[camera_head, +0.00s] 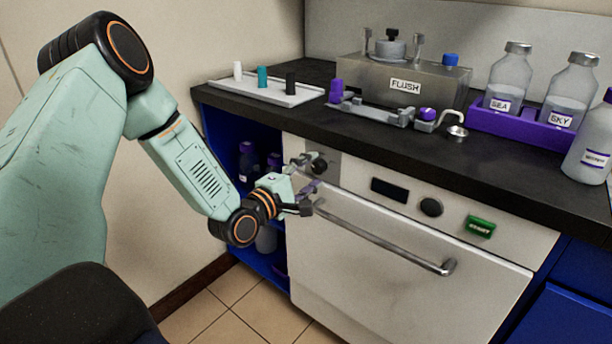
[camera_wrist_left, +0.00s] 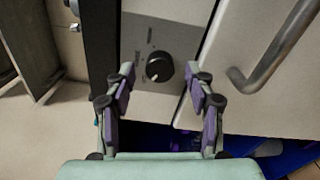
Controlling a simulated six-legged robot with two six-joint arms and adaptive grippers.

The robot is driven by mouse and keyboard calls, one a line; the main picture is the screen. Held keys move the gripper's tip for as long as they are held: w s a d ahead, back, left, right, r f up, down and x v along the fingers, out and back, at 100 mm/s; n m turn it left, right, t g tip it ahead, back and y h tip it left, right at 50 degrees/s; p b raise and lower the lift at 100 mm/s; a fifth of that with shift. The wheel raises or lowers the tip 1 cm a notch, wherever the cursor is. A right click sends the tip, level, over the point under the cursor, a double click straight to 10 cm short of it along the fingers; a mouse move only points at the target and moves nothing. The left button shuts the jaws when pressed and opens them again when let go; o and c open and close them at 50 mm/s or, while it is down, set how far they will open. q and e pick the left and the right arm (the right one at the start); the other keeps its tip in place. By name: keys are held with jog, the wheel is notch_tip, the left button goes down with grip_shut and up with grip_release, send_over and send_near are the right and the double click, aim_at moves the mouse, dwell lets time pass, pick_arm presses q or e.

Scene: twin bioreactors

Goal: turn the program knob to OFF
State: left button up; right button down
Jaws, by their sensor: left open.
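A round black knob (camera_head: 318,166) sits on the white appliance's front panel, at its left end. In the left wrist view the knob (camera_wrist_left: 159,68) is on a grey plate with small printed marks around it, too small to read. A small light mark shows on the knob's lower left side. My left gripper (camera_head: 308,177) is open in front of the knob. In the left wrist view its two purple-padded fingers (camera_wrist_left: 160,78) stand on either side of the knob, apart from it in the picture; I cannot tell the depth left. My right gripper is not in view.
A second black knob (camera_head: 431,207), a dark display (camera_head: 389,190) and a green button (camera_head: 480,227) are on the same panel. A long door handle (camera_head: 385,240) runs below, close to my left gripper. The black counter (camera_head: 370,132) overhangs above, with bottles and a metal tank.

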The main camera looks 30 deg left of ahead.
pick_arm(q)
jog(key=s, duration=0.7)
jog(key=shift+s+a, duration=0.2)
jog(key=shift+a, duration=0.1)
dwell(0.7)
jog(key=s+d+f+m+g+p, duration=0.3)
jog(key=s+d+f+m+g, duration=0.55)
jog(key=f+m, duration=0.3)
jog(key=s+d+f+m+g+p, duration=0.1)
jog(key=s+d+f+m+g, duration=0.1)
jog(key=s, duration=0.5)
jog(key=s+d+f+m+g+y+p, duration=0.1)
jog(key=s+f+m+g+p, duration=0.1)
jog(key=s, duration=0.6)
jog(key=s+d+f+m+g+p, duration=0.2)
jog(key=s+g, duration=0.3)
jog(key=s, duration=0.3)
jog(key=shift+d+f+m+y, duration=0.3)
jog(key=shift+f+m, duration=0.2)
jog(key=shift+m, duration=0.25)
